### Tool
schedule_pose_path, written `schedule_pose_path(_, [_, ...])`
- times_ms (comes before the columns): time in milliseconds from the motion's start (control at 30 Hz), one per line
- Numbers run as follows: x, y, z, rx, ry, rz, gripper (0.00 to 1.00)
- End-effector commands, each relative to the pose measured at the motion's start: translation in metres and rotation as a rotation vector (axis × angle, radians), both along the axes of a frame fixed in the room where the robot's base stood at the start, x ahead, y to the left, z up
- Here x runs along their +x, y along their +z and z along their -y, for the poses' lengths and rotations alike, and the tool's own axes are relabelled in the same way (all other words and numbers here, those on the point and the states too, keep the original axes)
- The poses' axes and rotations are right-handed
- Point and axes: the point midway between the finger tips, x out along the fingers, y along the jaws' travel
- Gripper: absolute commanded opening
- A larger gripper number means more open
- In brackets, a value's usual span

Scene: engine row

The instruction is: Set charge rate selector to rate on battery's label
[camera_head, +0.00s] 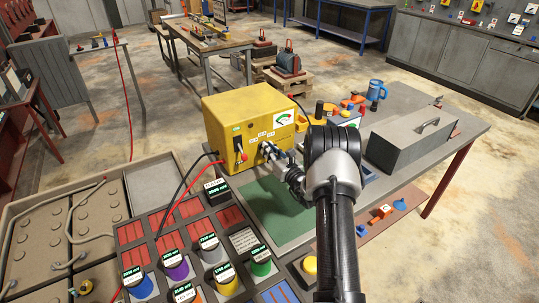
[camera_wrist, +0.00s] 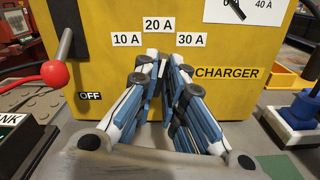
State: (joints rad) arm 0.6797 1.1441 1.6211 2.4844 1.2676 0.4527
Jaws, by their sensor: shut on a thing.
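The yellow charger (camera_head: 247,118) stands on the bench. In the wrist view its front (camera_wrist: 245,100) carries labels 10 A (camera_wrist: 126,39), 20 A (camera_wrist: 158,24) and 30 A (camera_wrist: 191,39) in an arc. My gripper (camera_wrist: 164,62) is at the charger's front, just below these labels, its blue-grey fingers closed in on the charge rate selector. The fingers hide the selector, so its pointing direction cannot be read. In the head view my gripper (camera_head: 268,150) reaches the charger's front. A white plate with small text (camera_head: 243,240) lies among the battery cells; its words are too small to read.
A red-knobbed lever (camera_wrist: 55,73) is left of my gripper, above an OFF label (camera_wrist: 90,96). The charger's meter (camera_head: 283,119) is at upper right. Coloured cell caps (camera_head: 177,267) with mV displays stand in front. A grey toolbox (camera_head: 405,143) is right of my arm.

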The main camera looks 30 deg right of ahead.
Motion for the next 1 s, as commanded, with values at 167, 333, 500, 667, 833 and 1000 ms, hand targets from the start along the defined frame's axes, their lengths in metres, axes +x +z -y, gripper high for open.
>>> schedule_pose_path(167, [0.0003,-0.0009,-0.0007,-0.109,0.0,-0.005,0.0])
schedule_pose_path(333, [0.0004,-0.0002,-0.001,-0.179,0.0,-0.009,0.0])
schedule_pose_path(500, [0.0003,0.0,-0.0013,-0.216,0.0,-0.012,0.0])
schedule_pose_path(667, [0.0003,0.0003,-0.0014,-0.227,0.0,-0.013,0.0])
schedule_pose_path(833, [0.0003,0.0005,-0.0014,-0.228,0.0,-0.013,0.0])
schedule_pose_path(1000, [0.0003,0.0006,-0.0013,-0.227,0.0,-0.013,0.13])
